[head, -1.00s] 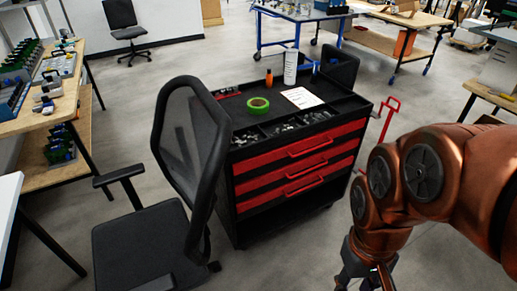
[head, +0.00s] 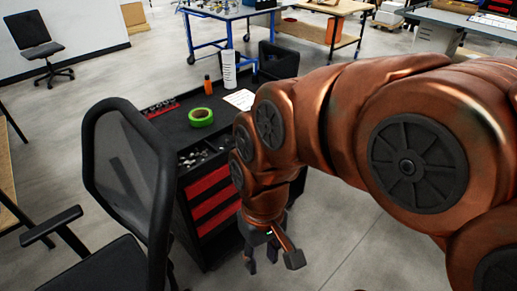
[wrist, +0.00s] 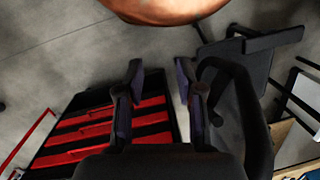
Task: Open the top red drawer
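The black tool cart (head: 222,120) stands in front of me with three red drawer fronts, all looking shut. The top red drawer (head: 208,182) is partly hidden by my arm in the head view. My gripper (head: 268,262) hangs low in front of the drawer side of the cart, pointing down. In the wrist view the picture is turned around, and the red drawer fronts (wrist: 105,130) lie to the left, partly behind my gripper (wrist: 161,85). Its two fingers are apart with nothing between them, and it does not touch the drawers.
A black mesh chair (head: 127,165) stands close at the cart's left; it also shows in the wrist view (wrist: 240,80). Green tape (head: 201,117), an orange bottle (head: 207,84) and a white cylinder (head: 229,70) sit on the cart top. Floor in front is clear.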

